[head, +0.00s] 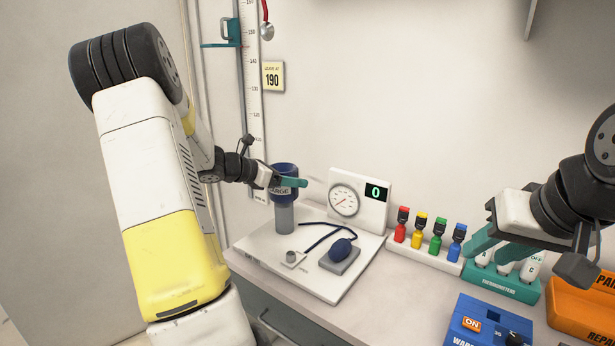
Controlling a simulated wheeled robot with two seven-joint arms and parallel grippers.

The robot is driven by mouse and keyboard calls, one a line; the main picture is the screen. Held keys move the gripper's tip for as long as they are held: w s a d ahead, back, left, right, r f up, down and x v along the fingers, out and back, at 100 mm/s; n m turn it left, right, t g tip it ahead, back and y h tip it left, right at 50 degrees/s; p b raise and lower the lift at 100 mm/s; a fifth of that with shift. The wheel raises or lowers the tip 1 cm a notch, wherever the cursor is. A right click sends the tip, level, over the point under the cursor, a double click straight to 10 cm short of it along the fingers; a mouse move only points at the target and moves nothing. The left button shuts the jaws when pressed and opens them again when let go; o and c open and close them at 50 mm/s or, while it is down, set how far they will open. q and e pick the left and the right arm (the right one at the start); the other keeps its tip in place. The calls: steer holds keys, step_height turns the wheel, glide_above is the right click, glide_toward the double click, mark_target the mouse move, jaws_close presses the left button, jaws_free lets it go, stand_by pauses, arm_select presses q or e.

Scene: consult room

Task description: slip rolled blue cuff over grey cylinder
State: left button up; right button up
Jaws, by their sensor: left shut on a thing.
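The blue cuff (285,170) is a rolled ring with a "LARGE" label, at the top of the upright grey cylinder (284,218). The cylinder's lower part shows below it, standing on a white board (262,252). The cuff looks in line with the cylinder and hides its top; how far it is around it is hard to tell. My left gripper (291,183) is shut on the cuff, its teal fingers reaching across the front from the left. My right gripper (492,245) is empty and appears open, above the thermometer rack at right.
A dial gauge with a display reading 0 (359,198) stands behind the board. A blue bulb (342,249) with a hose lies on it. Colored bottles (420,230), a teal thermometer rack (500,284), a blue warmer box (490,322) and an orange box (582,310) fill the right.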

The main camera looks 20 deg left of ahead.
mark_target(276, 210)
arm_select(q)
steer(key=shift+f, duration=5.7)
steer(key=o, duration=1.5)
steer(key=v, duration=0.7)
steer(key=shift+s+a+r, duration=0.15)
steer(key=shift+s+a, duration=0.1)
steer(key=shift+s, duration=0.05)
